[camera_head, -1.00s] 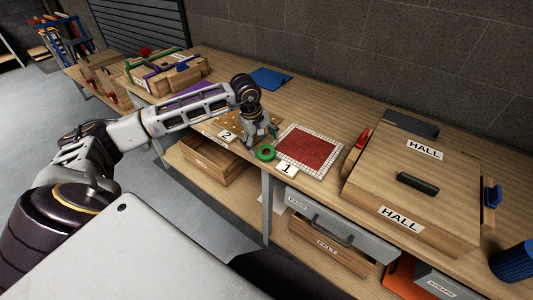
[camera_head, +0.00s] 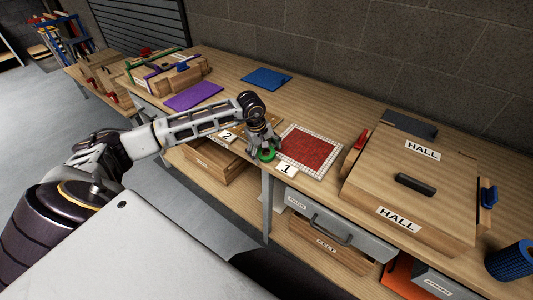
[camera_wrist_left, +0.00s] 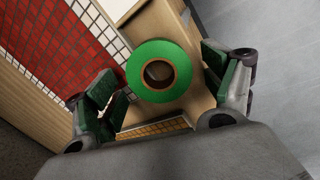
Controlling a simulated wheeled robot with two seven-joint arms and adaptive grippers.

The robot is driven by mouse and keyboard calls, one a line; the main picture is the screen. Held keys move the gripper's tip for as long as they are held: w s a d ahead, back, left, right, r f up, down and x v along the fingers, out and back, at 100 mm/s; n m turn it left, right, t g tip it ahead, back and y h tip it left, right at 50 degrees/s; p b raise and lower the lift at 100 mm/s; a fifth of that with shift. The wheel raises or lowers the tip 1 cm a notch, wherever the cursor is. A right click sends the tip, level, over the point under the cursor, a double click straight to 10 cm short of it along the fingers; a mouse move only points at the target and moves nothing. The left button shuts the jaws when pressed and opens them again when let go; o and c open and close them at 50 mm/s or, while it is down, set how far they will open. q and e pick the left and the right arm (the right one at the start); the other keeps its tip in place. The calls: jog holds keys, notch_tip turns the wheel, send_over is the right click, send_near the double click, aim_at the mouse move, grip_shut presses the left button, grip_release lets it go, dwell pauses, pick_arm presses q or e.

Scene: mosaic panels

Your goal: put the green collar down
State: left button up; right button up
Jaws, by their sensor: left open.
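The green collar (camera_head: 267,156) is a ring with a brown inner wall at the bench's front edge, between the red panel (camera_head: 309,148) and the panel by card 2. It appears to lie flat on the bench. In the left wrist view the collar (camera_wrist_left: 160,47) shows whole, its round hole facing me. My left gripper (camera_head: 263,147) is over the collar with its fingers open. In the wrist view, the green-padded fingers stand on either side of the collar, with gaps visible. My right gripper is not in view.
Card 1 (camera_head: 287,170) lies just right of the collar, and card 2 (camera_head: 227,136) to the left. A large wooden case marked HALL (camera_head: 450,185) fills the right of the bench. Purple (camera_head: 194,96) and blue (camera_head: 267,79) mats lie farther back on the bench.

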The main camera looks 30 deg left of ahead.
pick_arm(q)
jog(key=c, duration=1.2)
jog(key=shift+r, duration=0.2)
jog(key=shift+w+d+r+b+v, duration=0.15)
jog(key=shift+w+b+v, duration=0.15)
jog(key=shift+v, duration=1.25)
jog(key=shift+w+d+b+v, duration=0.15)
jog(key=shift+w+v, duration=0.2)
jog(key=shift+v, duration=1.2)
jog(key=shift+w+d+r+b+v, duration=0.1)
jog(key=shift+w+b+v, duration=0.2)
jog(key=shift+v, duration=1.3)
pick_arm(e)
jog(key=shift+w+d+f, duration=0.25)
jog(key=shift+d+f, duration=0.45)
